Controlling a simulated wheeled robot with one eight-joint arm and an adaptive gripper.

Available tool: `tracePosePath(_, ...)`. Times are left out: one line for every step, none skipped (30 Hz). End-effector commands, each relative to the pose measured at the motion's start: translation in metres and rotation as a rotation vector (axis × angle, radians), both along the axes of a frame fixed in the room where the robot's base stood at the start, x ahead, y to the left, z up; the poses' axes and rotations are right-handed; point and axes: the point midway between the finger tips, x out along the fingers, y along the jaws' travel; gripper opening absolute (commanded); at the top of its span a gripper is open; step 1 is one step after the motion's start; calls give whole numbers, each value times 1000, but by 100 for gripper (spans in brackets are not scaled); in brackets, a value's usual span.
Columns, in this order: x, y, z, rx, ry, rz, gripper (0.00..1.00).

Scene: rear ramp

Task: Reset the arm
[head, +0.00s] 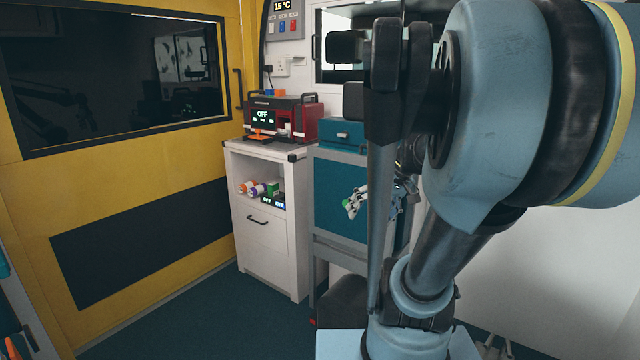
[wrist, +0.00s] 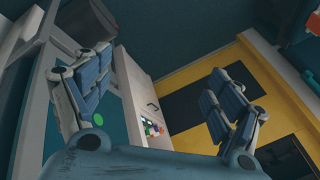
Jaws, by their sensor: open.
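My gripper (wrist: 160,66) is open in the wrist view, its two blue padded fingers spread wide apart with nothing between them. The picture there is tilted, and the white cabinet and yellow door show beyond the fingers. In the head view my blue and black arm fills the right side, folded close to the camera. A small jointed shape with green and blue-grey parts shows low behind the arm's thin upright link, and I cannot tell whether it is part of my gripper.
A white cabinet (head: 265,258) carries a red machine (head: 305,120) reading OFF, with small bottles on its open shelf. A teal box (head: 341,135) sits on a grey-framed teal unit (head: 338,190) beside it. A yellow door (head: 140,200) stands left. The dark floor (head: 215,315) before the cabinet is clear.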

Motion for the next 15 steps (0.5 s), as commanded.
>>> tracePosePath(-15, -1, -14, -43, 21, -18, 86)
tracePosePath(-23, -3, -21, -70, 33, -35, 86)
tracePosePath(-32, -7, -31, -105, 47, -57, 86)
tracePosePath(-39, -10, -38, -132, 56, -74, 86)
tracePosePath(-46, -13, -45, -158, 64, -90, 86)
tracePosePath(-54, -18, -54, -192, 70, -114, 86)
tracePosePath(-60, -21, -60, -218, 74, -129, 86)
tracePosePath(-65, -25, -66, -242, 76, -146, 86)
tracePosePath(-71, -30, -73, -271, 79, -166, 86)
tracePosePath(-75, -33, -77, -291, 78, -181, 86)
tracePosePath(-78, -36, -82, -309, 78, -193, 86)
tracePosePath(-82, -40, -86, -331, 75, -210, 86)
tracePosePath(-84, -43, -90, -344, 74, -221, 86)
tracePosePath(-86, -45, -92, -356, 73, -229, 86)
tracePosePath(-88, -48, -95, -369, 71, -240, 86)
